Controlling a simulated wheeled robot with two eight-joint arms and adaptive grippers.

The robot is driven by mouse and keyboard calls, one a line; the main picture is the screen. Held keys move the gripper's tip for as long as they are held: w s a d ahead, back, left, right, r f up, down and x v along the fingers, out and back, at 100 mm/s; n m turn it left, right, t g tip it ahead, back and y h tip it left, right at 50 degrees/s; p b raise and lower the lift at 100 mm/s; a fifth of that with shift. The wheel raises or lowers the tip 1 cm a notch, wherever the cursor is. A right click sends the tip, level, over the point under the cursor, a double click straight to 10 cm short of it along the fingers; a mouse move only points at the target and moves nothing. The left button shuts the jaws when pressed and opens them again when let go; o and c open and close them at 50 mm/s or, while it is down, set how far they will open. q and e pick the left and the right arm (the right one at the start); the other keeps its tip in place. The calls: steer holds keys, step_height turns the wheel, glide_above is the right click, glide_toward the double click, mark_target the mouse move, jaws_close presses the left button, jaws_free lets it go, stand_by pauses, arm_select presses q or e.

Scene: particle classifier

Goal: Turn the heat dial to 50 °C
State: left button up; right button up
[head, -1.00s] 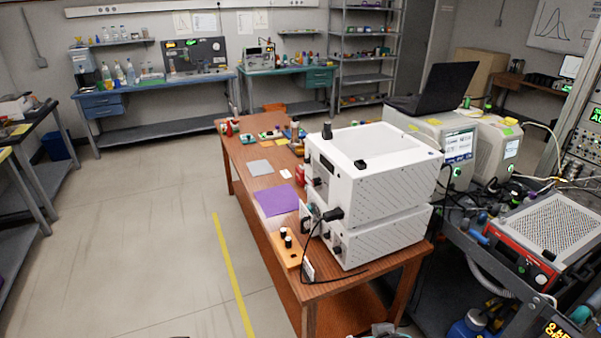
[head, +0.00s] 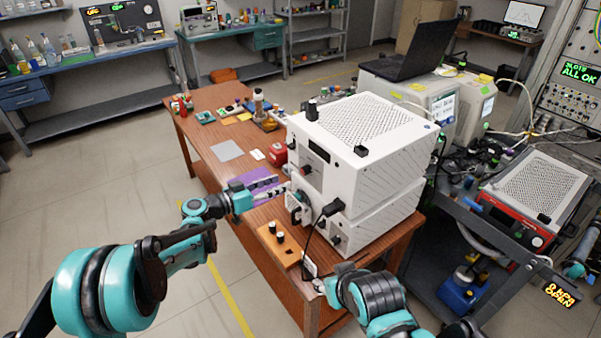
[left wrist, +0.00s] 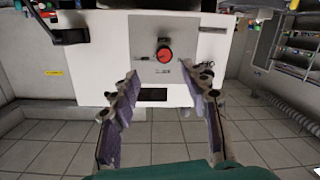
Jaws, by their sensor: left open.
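My left gripper (head: 279,188) is open and empty in front of the machine, apart from the dial. In the left wrist view its fingers (left wrist: 165,92) are spread, with the dial ahead between them. My right arm shows at the bottom right; its gripper's jaws cannot be made out.
A second white unit (head: 375,218) is under the machine, with a black plug and cable (head: 333,207) at its front. Open floor is at left.

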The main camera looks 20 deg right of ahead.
mark_target(303, 172)
arm_select(q)
steer(key=shift+m+h, duration=0.5)
steer(key=shift+h, duration=0.3)
steer(key=x, duration=0.3)
steer(key=f+b+x, duration=0.1)
steer(key=x, duration=0.2)
steer(key=w+x, duration=0.1)
steer(key=x, duration=0.2)
steer(key=shift+w+d+f+b, duration=0.1)
steer(key=shift+f+b, duration=0.1)
steer(key=shift+b, duration=0.15)
jaws_close()
